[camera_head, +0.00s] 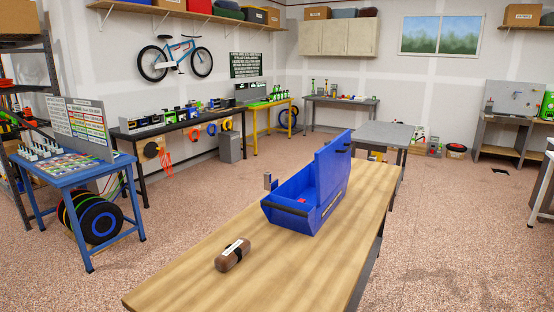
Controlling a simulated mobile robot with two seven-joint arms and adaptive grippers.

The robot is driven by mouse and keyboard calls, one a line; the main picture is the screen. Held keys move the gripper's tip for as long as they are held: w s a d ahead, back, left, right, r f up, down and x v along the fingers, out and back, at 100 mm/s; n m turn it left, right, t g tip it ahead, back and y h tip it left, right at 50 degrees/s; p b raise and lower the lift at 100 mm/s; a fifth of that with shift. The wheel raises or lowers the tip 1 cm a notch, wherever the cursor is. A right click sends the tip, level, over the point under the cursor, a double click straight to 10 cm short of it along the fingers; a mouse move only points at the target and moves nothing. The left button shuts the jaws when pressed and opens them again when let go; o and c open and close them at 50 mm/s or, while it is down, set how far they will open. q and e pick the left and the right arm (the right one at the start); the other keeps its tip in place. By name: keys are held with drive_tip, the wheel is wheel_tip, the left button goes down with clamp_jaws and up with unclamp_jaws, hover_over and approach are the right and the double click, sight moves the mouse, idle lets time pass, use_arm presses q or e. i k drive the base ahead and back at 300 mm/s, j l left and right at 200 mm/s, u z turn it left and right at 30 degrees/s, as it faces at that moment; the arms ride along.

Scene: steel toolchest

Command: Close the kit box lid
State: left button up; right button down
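The blue kit box (290,214) stands on the wooden workbench top, near its middle. A small red thing (302,201) shows inside the box; the rest of the inside is partly hidden by the front wall. A dark bar, perhaps a handle, runs along the front wall. Neither of my grippers is in view.
The wooden workbench (190,285) has a brown cylinder (232,255) with a white label lying at the near left of the box. A small upright dark-blue piece (268,181) stands at the box's left edge. The bench surface behind the box and at the near end is clear.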

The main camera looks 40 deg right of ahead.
sight(332, 162)
drive_tip(key=i+l, duration=0.1)
drive_tip(key=l, duration=1.15)
drive_tip(key=i+l, duration=0.15)
drive_tip(key=l, duration=1.1)
drive_tip(key=i, duration=0.05)
